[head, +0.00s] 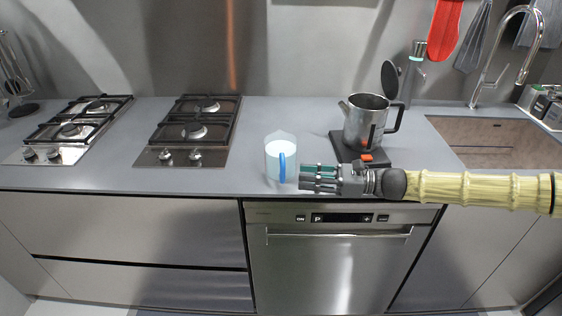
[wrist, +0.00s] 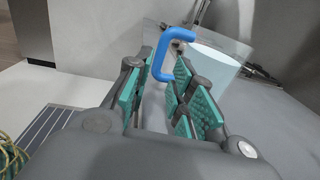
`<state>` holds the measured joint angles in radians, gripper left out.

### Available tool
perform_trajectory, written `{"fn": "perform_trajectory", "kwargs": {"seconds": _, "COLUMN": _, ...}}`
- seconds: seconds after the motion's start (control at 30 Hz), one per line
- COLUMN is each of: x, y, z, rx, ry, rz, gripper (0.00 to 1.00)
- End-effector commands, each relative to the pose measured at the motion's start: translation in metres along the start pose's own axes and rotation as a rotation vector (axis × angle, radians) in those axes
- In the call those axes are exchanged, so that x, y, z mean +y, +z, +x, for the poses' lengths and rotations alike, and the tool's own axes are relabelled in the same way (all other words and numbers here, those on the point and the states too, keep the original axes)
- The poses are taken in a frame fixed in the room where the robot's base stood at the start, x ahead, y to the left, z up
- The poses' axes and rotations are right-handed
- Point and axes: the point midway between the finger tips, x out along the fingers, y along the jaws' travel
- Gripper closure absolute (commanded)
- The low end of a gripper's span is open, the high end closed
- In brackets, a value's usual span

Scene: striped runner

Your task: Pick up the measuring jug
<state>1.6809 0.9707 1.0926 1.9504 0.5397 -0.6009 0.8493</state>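The measuring jug (head: 272,160) is a clear container with pale contents and a blue handle (head: 283,168). It stands upright on the counter near the front edge, handle towards my gripper. My gripper (head: 302,179) reaches in from the right, just beside the handle. In the wrist view, the fingers of my gripper (wrist: 160,72) are apart, with teal pads. The blue handle (wrist: 158,62) shows at the gap between the fingertips, and the jug (wrist: 215,68) is just beyond. I cannot tell whether a finger touches the handle.
A metal kettle (head: 368,124) with its lid raised stands on a dark base behind my gripper. Two gas hobs (head: 190,132) lie to the left. A sink (head: 490,142) with a tap is at the right. The counter left of the jug is clear.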

Motion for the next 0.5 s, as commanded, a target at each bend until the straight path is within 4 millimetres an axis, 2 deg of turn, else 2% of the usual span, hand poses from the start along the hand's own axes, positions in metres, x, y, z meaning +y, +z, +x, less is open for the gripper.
{"fn": "perform_trajectory", "kwargs": {"seconds": 0.1, "x": 0.000, "y": 0.000, "z": 0.015, "rx": 0.000, "ry": 0.001, "rz": 0.001, "gripper": 0.77}}
{"fn": "perform_trajectory", "kwargs": {"seconds": 0.27, "x": 0.001, "y": 0.001, "z": 0.024, "rx": 0.000, "ry": 0.001, "rz": 0.001, "gripper": 0.77}}
{"fn": "perform_trajectory", "kwargs": {"seconds": 0.5, "x": 0.003, "y": 0.004, "z": 0.051, "rx": 0.000, "ry": 0.002, "rz": 0.002, "gripper": 0.77}}
